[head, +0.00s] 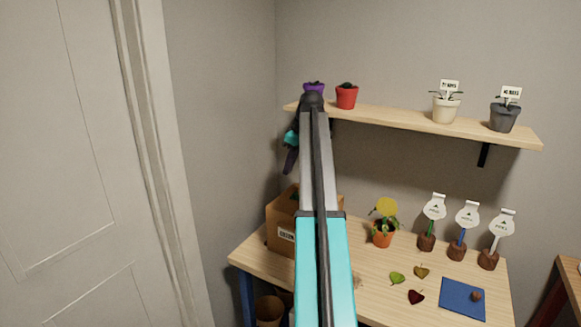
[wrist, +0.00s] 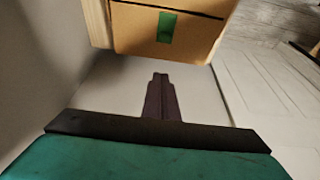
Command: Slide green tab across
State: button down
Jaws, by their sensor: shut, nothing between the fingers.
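The green tab (wrist: 166,27) is a small upright green rectangle on the brown face of a box (wrist: 205,37) at the top of the wrist view. In the head view a cardboard box (head: 281,232) stands at the table's left end, partly behind my arm; no green tab shows on it there. My gripper (wrist: 160,77) is shut and empty, pointing toward the box with its tips below the tab in the picture, apparently apart from it. In the head view my gripper (head: 290,160) hangs above the box, left of the shelf, mostly dark and small.
The shelf (head: 400,118) holds several pots and is close to my wrist. The table (head: 350,265) carries a yellow-flowered plant (head: 384,225), several leaves, tagged stakes and a blue mat (head: 455,300). A white door (head: 60,160) and walls bound the left.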

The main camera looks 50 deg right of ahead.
aim_at(298, 196)
jog(key=p+x, duration=0.1)
jog(key=x, duration=0.7)
jog(key=shift+w+f, duration=0.1)
jog(key=shift+s+d+p, duration=0.25)
jog(key=shift+s+p, duration=0.25)
jog(key=shift+s, duration=0.75)
jog(key=shift+s+d, duration=0.25)
jog(key=shift+s, duration=0.55)
jog(key=shift+a, duration=0.15)
